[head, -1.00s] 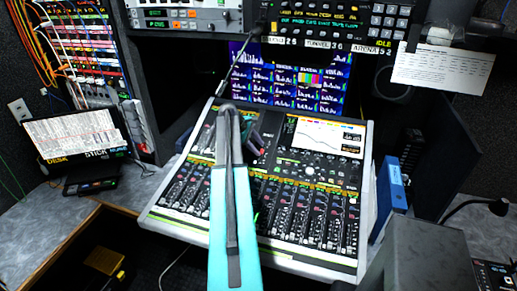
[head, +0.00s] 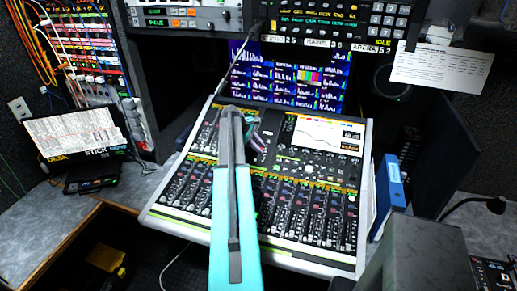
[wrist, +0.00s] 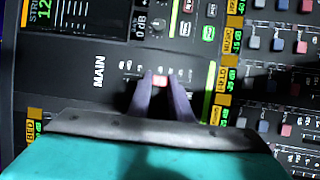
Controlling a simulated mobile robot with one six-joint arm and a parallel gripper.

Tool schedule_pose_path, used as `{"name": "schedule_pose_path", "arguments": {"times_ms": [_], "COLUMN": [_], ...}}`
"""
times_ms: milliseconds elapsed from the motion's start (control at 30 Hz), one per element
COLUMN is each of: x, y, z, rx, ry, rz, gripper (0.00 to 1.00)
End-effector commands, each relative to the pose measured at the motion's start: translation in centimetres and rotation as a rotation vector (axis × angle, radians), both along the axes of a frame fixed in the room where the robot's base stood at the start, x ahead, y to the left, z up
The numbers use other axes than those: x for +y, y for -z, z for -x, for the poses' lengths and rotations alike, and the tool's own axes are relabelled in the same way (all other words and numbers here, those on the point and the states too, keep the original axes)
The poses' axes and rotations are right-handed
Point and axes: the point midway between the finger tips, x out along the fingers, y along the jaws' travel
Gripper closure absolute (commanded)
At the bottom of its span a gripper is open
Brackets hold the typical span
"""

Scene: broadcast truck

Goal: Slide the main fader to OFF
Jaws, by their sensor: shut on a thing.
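In the head view my gripper (head: 258,141) is at the upper middle of the mixing console (head: 160,217), partly hidden behind my arm. The cap cannot be made out there.
The console's screen (head: 321,132) is right of my gripper, and rows of channel faders and knobs lie below. A wall of meter monitors (head: 325,92) stands behind. A blue binder (head: 391,183) is at the console's right, a laptop-like display (head: 75,133) at the left.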

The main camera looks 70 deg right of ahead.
Motion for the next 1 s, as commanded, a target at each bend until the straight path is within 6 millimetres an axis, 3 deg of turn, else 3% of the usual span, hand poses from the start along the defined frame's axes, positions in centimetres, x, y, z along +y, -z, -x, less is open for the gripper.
{"name": "schedule_pose_path", "arguments": {"times_ms": [267,700,1000], "x": [0.9,5.0,5.6], "y": [0.5,2.2,2.4], "z": [0.0,0.2,0.1], "rx": [-0.001,-0.001,-0.002], "ry": [-0.001,-0.003,0.0], "rz": [0.0,0.0,-0.004], "gripper": [1.0,1.0,1.0]}}
